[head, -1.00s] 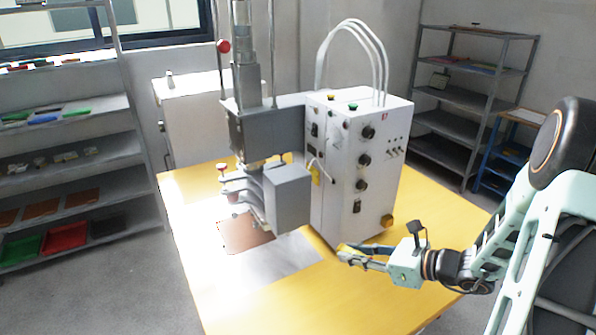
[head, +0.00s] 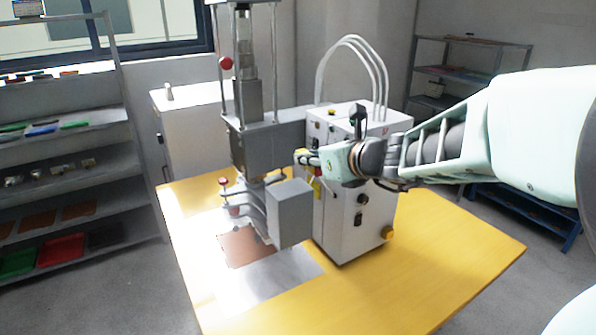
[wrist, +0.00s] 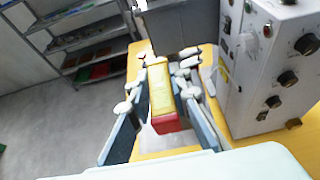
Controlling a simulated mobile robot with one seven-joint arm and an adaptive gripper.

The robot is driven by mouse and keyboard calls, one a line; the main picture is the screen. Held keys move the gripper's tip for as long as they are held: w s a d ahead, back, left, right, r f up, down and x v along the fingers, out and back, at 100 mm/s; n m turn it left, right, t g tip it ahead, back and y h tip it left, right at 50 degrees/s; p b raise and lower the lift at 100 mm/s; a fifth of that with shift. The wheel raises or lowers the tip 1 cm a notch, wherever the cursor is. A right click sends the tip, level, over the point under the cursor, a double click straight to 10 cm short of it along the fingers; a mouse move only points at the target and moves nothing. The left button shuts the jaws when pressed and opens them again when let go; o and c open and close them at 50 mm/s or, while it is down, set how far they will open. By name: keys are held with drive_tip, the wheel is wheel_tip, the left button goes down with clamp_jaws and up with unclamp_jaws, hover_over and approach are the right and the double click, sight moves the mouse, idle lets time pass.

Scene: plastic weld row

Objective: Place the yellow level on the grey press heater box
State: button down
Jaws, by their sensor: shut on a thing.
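The yellow level (wrist: 161,88), with a red end towards the camera, is between the fingers of my gripper (wrist: 161,82) in the wrist view. My gripper (head: 304,158) is shut on it and held in the air in front of the white control cabinet. In the head view only a small yellow bit of the level (head: 298,156) shows at the fingertips. The grey press heater box (head: 290,214) is on the press, below my gripper in the picture, with its top clear. The level is apart from the box.
The white control cabinet (head: 350,225) with knobs stands close to the right of the heater box. The press column (head: 250,145) rises behind it. A brown sheet (head: 243,246) and a silver plate (head: 265,280) lie on the yellow table (head: 440,250). The table's right side is clear.

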drive_tip(key=d+x, duration=0.1)
drive_tip(key=x, duration=0.8)
hover_over(289, 187)
drive_tip(key=s, duration=0.1)
drive_tip(key=f, duration=0.5)
drive_tip(key=shift+s+d+f, duration=0.1)
drive_tip(key=shift+d, duration=0.1)
drive_tip(key=shift+w+a+f, duration=0.1)
drive_tip(key=shift+w+f, duration=0.15)
drive_tip(key=shift+f, duration=0.1)
drive_tip(key=shift+w+a+f, duration=0.1)
drive_tip(key=shift+w+f, duration=0.1)
drive_tip(key=shift+f, duration=1.55)
drive_tip(key=shift+f, duration=0.15)
drive_tip(key=c, duration=2.2)
unclamp_jaws()
drive_tip(key=o, duration=0.4)
drive_tip(key=shift+o, duration=0.2)
